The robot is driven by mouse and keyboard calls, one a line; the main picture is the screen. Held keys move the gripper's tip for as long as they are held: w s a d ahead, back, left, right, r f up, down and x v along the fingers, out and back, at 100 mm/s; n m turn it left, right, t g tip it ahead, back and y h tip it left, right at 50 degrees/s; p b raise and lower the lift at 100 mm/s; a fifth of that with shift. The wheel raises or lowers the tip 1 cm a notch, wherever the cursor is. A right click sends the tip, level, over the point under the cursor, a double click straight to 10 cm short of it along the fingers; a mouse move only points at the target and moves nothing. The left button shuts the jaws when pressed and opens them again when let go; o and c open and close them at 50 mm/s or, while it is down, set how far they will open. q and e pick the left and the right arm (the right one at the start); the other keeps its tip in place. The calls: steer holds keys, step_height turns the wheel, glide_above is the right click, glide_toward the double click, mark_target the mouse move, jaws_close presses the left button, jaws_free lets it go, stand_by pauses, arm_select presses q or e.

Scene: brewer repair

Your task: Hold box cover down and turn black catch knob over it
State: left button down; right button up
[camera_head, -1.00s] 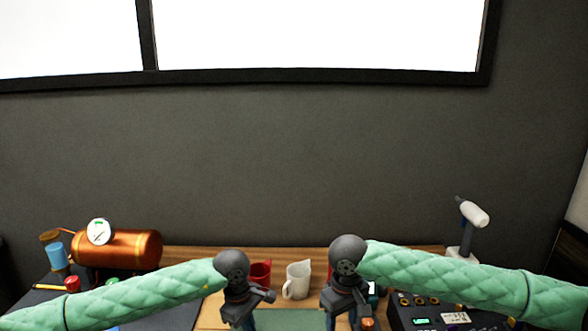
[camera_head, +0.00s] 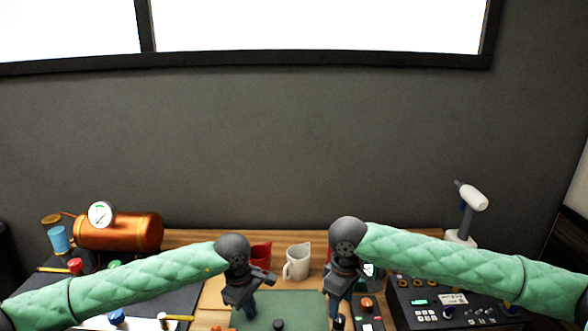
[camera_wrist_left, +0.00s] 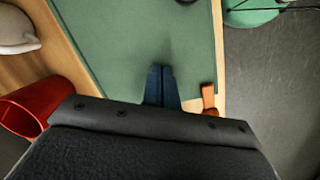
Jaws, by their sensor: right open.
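My left gripper (camera_head: 249,313) hangs over the left part of the green mat (camera_head: 300,300). In the left wrist view its two blue fingers (camera_wrist_left: 161,68) lie together with nothing visible between them, above the mat. My right gripper (camera_head: 333,314) is open over the right edge of the mat. A small black round piece (camera_head: 279,325) shows on the mat at the bottom edge of the head view, between the grippers. It may be the catch knob; I cannot tell. I cannot make out the box cover.
A copper tank (camera_head: 120,231) is at the left. A black control panel (camera_head: 440,303) is at the right. An orange strip (camera_wrist_left: 209,98) lies beside the mat.

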mark_target(340, 317)
steer(key=shift+n, duration=0.9)
steer(key=shift+f, duration=0.15)
steer(key=shift+f, duration=2.35)
steer(key=c, duration=0.8)
steer(key=shift+m, duration=6)
steer(key=o, duration=0.8)
